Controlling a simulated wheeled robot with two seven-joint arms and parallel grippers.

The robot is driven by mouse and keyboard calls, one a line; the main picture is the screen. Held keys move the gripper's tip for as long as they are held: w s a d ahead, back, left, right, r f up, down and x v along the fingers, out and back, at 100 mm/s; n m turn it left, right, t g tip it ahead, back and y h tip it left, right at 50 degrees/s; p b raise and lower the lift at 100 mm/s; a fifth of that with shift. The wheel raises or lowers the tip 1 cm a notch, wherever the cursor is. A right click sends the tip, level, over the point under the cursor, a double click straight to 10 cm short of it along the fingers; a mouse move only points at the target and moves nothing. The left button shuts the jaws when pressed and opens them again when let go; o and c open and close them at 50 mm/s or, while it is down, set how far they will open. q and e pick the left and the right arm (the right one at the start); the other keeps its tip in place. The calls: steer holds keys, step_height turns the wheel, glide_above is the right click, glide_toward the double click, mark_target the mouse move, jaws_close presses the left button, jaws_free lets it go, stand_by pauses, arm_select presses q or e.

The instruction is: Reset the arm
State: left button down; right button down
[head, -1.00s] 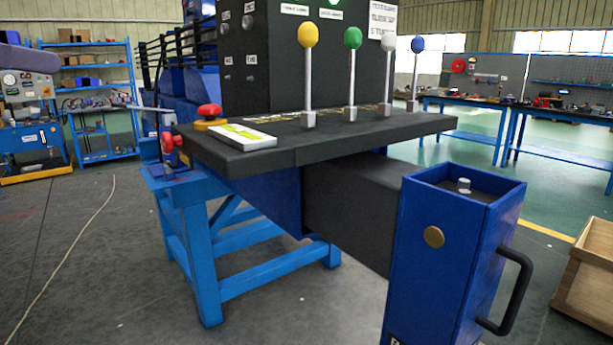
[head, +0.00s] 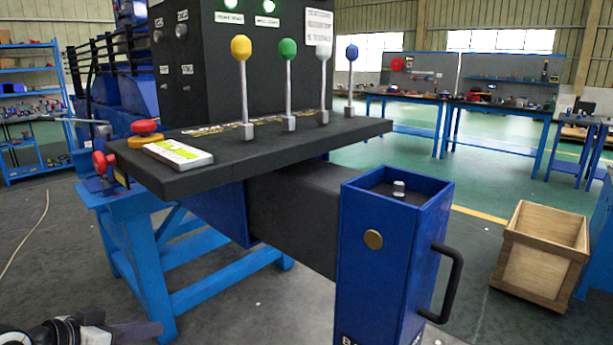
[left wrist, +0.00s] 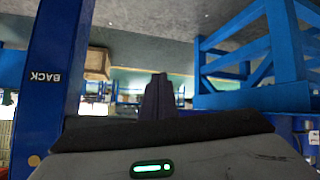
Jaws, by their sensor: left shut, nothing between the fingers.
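My left gripper (head: 140,330) shows at the bottom left corner of the head view, low over the floor. Its fingers (left wrist: 158,98) are shut and empty in the left wrist view. The crane control stand has a dark top (head: 250,160) with yellow (head: 241,48), green (head: 288,50), white (head: 324,48) and blue (head: 351,53) knobbed levers, all roughly upright. The gripper is apart from the stand and below its top. My right gripper is in neither view.
Blue legs (head: 150,265) hold up the stand. A wooden crate (head: 540,255) sits at right.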

arm_select(q)
steer(key=s+d+f, duration=0.5)
steer(key=s+f, duration=0.2)
steer(key=f, duration=0.5)
steer(key=s+d+f, duration=0.3)
steer(key=s, duration=0.3)
steer(key=s+d+f+y+p, duration=0.1)
steer(key=s+d+f, duration=0.2)
steer(key=s, duration=0.3)
steer(key=s+d+f+n+g+y+p, duration=0.1)
steer(key=s+d+f, duration=0.3)
steer(key=s+d, duration=0.1)
steer(key=shift+s+d, duration=0.25)
steer(key=shift+s, duration=0.45)
